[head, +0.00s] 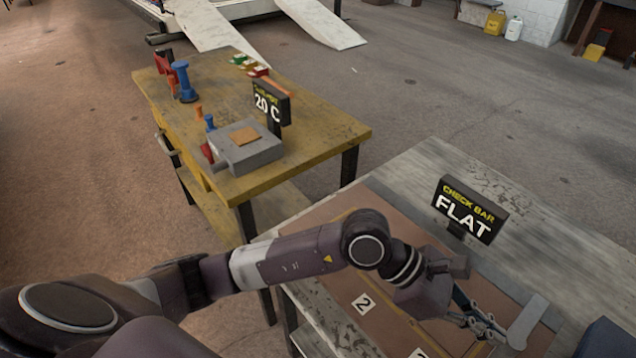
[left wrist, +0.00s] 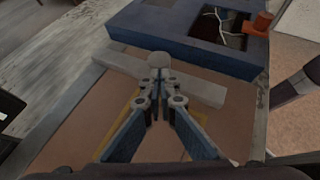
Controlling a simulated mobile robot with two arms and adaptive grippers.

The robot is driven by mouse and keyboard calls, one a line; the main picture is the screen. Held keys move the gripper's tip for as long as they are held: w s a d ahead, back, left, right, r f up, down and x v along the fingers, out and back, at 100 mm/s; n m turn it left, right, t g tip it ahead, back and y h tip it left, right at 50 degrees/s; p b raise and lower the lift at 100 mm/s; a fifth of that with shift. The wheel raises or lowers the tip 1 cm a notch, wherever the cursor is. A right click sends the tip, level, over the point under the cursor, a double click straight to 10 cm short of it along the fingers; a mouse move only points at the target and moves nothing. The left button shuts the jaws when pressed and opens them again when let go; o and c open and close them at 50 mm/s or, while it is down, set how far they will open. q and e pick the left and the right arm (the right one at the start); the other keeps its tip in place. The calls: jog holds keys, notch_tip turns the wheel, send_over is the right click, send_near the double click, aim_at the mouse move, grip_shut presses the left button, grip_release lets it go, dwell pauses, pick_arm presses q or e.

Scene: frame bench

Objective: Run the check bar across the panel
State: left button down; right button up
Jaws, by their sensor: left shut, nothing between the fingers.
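My right gripper is not in view.
A "CHECK BAR FLAT" sign (head: 468,209) stands on the bench behind the panel. A blue box (left wrist: 188,36) with an opening lies beyond the bar. A separate wooden table (head: 318,138) at the back left carries a grey block (head: 262,156) and a "20 C" sign (head: 270,103).

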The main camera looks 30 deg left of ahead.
pick_arm(q)
jog(key=shift+s+d, duration=0.15)
jog(key=shift+r, duration=0.1)
jog(key=shift+a, duration=0.2)
jog(key=v, duration=1.1)
jog(key=shift+a+r, duration=0.15)
jog(key=shift+a, duration=0.25)
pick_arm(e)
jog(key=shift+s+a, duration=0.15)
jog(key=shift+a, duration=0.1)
